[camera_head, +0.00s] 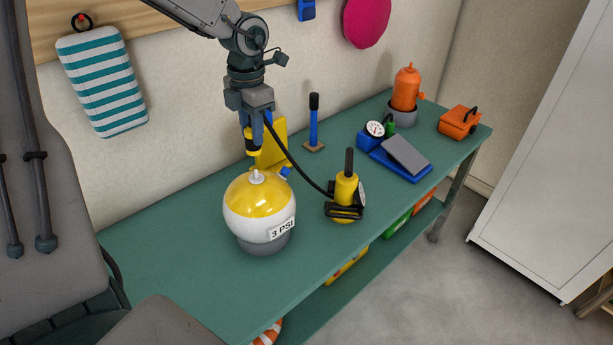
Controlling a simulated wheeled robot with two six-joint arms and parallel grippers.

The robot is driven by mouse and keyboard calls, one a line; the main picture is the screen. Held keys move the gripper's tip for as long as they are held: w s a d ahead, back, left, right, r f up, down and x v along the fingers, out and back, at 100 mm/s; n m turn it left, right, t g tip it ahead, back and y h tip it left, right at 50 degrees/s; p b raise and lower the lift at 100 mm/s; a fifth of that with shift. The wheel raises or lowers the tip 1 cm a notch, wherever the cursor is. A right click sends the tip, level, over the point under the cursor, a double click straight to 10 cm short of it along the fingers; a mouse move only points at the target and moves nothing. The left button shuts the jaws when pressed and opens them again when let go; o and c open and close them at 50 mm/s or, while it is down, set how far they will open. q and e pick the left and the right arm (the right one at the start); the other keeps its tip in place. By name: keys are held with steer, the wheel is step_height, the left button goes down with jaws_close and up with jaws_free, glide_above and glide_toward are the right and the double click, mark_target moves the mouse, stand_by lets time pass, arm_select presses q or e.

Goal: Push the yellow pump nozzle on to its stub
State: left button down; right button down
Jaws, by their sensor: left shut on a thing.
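My left gripper (252,133) points down above the green workbench, shut on the yellow pump nozzle (253,148). A black hose runs from the nozzle down to the yellow pump (346,190), which stands upright on the bench to the right. Below the nozzle, a yellow and white ball (246,208) labelled "3 PSI" rests in a grey holder (266,243). A small pale stub (256,178) stands on top of the ball. The nozzle is above the stub and apart from it. My right gripper is not in view.
The green workbench (160,245) has free room left of the ball.

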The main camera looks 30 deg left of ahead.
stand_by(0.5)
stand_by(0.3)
arm_select(q)
steer(key=c, duration=1.7)
jaws_free()
jaws_close()
